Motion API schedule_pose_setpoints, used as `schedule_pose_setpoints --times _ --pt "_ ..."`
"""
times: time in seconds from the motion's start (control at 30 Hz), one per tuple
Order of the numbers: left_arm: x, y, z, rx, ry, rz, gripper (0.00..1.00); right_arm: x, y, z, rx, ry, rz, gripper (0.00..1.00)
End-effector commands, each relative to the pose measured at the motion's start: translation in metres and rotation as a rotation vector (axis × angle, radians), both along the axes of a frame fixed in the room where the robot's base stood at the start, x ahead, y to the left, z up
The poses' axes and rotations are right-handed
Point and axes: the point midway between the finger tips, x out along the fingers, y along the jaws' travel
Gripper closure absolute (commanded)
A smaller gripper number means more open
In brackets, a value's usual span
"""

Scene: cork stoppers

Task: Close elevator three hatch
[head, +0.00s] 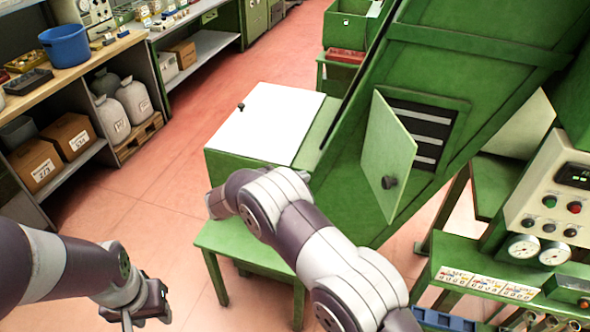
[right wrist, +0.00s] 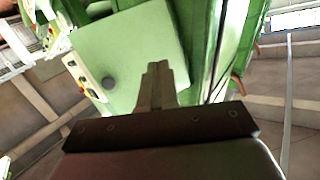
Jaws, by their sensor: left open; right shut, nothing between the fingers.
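The elevator hatch is a pale green door (head: 388,150) with a dark round knob (head: 389,182). It stands swung open on the sloped green elevator housing (head: 480,75), baring a dark opening with light slats (head: 425,135). In the right wrist view, a pale green panel (right wrist: 125,50) with a dark knob (right wrist: 108,83) lies beyond my right gripper (right wrist: 156,68). That gripper is shut and empty; I cannot tell whether its tips touch the panel. In the head view it is hidden by my right arm. My left gripper (head: 135,318) is open, low at the left, away from the hatch.
A white lid (head: 270,122) with a small knob tops the green box left of the housing. A control panel (head: 555,195) with buttons and gauges stands at right. Shelves with a blue bucket (head: 65,45), sacks and cartons line the left. Red floor between is clear.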

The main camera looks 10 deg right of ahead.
Motion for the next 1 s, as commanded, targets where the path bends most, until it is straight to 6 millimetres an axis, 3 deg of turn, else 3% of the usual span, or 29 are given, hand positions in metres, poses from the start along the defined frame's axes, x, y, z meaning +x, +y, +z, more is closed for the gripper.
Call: schedule_pose_setpoints --times 0.1,0.2,0.37,0.8,1.0 --pt "0.000 0.000 -0.003 0.000 0.001 -0.001 0.60 -0.049 -0.011 0.026 -0.077 0.061 -0.313 1.00" --pt "0.000 0.000 -0.003 0.000 0.001 -0.001 0.60 -0.073 -0.013 0.039 -0.142 0.132 -0.425 1.00" --pt "0.000 0.000 0.007 0.000 0.001 -0.001 0.60 -0.077 -0.027 0.047 -0.167 0.157 -0.440 1.00" --pt "0.000 0.001 0.057 0.000 0.000 -0.001 0.60 -0.083 -0.119 0.047 -0.165 0.156 -0.438 1.00" --pt "0.000 0.001 0.073 0.000 0.000 -0.001 0.60 -0.085 -0.145 0.043 -0.165 0.154 -0.436 1.00"
